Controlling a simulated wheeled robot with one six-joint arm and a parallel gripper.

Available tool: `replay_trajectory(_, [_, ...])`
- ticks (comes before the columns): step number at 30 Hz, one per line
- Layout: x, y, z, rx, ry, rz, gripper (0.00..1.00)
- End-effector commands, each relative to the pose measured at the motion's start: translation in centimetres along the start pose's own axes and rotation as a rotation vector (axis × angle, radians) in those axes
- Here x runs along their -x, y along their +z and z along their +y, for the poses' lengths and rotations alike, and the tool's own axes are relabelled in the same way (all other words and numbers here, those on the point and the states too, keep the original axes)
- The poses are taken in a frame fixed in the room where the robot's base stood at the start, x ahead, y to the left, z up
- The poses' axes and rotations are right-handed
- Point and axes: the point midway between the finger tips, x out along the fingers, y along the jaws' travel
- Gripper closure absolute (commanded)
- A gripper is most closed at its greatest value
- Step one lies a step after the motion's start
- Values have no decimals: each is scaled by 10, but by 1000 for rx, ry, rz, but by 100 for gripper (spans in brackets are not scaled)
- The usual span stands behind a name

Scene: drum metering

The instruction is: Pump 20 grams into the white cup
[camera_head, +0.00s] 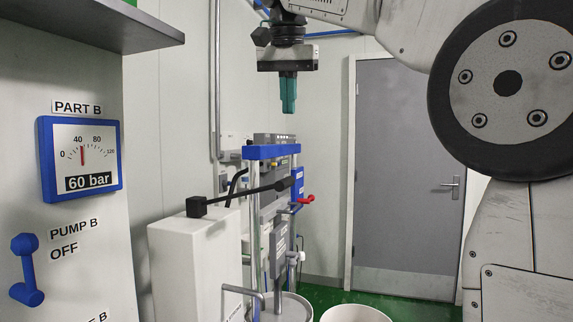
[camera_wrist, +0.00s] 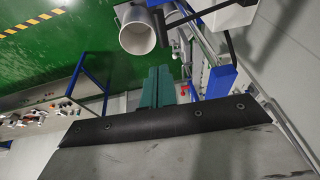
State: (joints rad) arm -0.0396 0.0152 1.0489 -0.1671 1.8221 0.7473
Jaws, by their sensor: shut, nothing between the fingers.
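My gripper (camera_head: 288,108) hangs high in the head view, its teal fingers shut with nothing between them and pointing down. It also shows in the wrist view (camera_wrist: 157,75). Below it in the head view stands a pump frame with a blue crossbar (camera_head: 272,152) over a drum (camera_head: 278,309). A black lever (camera_head: 245,192) slopes up to the right in front of the frame, apart from my gripper.
A panel at left carries a PART B gauge (camera_head: 80,156) reading 60 bar and a blue PUMP B switch (camera_head: 26,270) labelled OFF. A white cabinet (camera_head: 195,265) stands left of the frame. A red handle (camera_head: 305,200) sticks out right. A grey door (camera_head: 405,170) is behind.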

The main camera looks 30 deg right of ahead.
Motion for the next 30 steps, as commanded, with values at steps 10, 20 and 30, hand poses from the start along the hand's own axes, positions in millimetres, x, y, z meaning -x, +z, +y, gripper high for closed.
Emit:
replay_trajectory(10, [-58,1,1,0,4,-3,100])
replay_trajectory(20, [-119,7,-2,2,1,-2,100])
replay_trajectory(30, [-136,12,-5,1,0,0,100])
